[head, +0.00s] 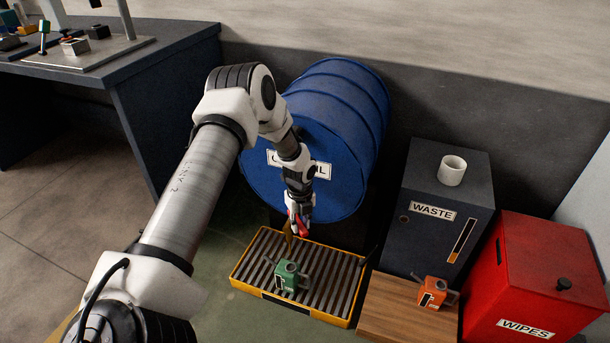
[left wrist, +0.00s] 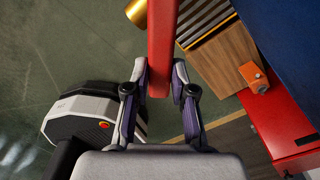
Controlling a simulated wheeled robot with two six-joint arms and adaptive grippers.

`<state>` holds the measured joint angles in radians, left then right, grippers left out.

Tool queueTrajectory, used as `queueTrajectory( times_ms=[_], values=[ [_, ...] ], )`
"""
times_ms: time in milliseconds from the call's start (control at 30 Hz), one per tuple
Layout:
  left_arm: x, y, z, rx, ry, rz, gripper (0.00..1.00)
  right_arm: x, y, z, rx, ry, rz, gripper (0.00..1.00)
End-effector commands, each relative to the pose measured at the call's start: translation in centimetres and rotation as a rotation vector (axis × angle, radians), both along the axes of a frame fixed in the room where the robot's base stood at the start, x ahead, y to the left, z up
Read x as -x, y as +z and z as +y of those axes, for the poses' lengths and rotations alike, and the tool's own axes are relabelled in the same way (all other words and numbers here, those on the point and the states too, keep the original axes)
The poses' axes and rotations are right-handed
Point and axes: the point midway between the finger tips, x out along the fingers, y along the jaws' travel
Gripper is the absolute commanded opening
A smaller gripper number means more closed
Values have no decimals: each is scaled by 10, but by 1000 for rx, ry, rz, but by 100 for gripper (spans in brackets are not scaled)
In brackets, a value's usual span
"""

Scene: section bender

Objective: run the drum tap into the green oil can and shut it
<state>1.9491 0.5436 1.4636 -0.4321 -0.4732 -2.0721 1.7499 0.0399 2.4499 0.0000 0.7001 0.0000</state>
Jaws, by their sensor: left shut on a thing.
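The blue oil drum (head: 312,150) lies on its side against the wall, its label partly hidden by my left arm. My left gripper (head: 299,210) is at the drum's lower front, shut on the red tap lever (head: 302,227). In the left wrist view the red lever (left wrist: 161,40) runs between the two fingers (left wrist: 160,82). The brass tap (head: 288,234) hangs beside it, and its brass end (left wrist: 137,12) shows at the top of the wrist view. The green oil can (head: 289,276) stands upright on the grating below the tap. No oil stream can be made out. My right gripper is out of view.
The yellow-edged drip grating (head: 253,262) lies under the tap. A workbench (head: 160,80) stands left.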

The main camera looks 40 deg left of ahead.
Motion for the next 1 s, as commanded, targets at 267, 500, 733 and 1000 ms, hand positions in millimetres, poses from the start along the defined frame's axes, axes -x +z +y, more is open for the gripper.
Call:
queueTrajectory(
  times_ms=[267,500,733,1000],
  values=[
    [4,0,2,0,-76,0,0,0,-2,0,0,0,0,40],
    [5,0,2,-1,-85,0,0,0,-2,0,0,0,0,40],
    [5,0,2,-1,-84,0,42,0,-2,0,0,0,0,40],
    [5,0,2,0,-83,0,50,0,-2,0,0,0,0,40]
  ],
)
